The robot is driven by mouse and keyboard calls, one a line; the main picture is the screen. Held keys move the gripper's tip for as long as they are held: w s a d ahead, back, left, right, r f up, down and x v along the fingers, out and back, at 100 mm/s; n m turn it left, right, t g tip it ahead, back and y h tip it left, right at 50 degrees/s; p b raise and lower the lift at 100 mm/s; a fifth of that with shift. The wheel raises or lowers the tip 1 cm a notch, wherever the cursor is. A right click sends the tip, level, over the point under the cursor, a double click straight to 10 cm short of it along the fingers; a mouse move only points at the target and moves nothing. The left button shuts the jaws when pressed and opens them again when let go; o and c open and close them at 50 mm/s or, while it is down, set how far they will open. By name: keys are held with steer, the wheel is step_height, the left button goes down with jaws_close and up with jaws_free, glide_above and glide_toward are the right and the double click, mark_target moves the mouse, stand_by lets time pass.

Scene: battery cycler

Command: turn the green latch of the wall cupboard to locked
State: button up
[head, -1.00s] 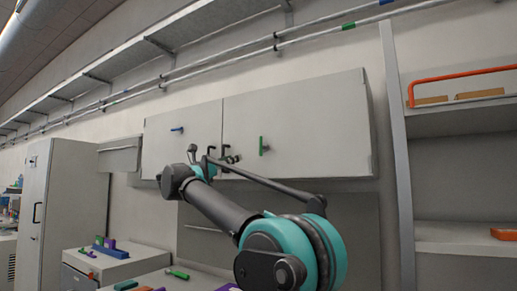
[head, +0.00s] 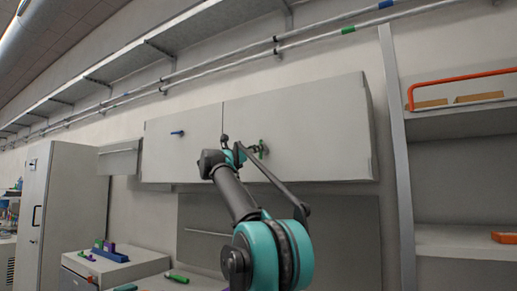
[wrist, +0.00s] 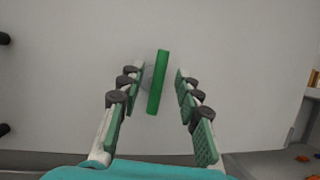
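The green latch (head: 262,148) sits on the right door of the wall cupboard (head: 300,120). In the wrist view the latch (wrist: 158,82) is a green bar standing nearly upright, its top leaning slightly right. My gripper (wrist: 160,85) is open, one finger on each side of the latch, with a gap visible on both sides. In the head view my gripper (head: 254,149) is at the latch and partly covers it. The fingers do not appear to touch the bar.
A blue latch (head: 177,132) is on the cupboard's left door, and dark handles (wrist: 4,38) show at the wrist view's left edge. Below at left, a cabinet (head: 120,266) holds small coloured items.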

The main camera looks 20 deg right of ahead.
steer(key=shift+x, duration=1)
jaws_close()
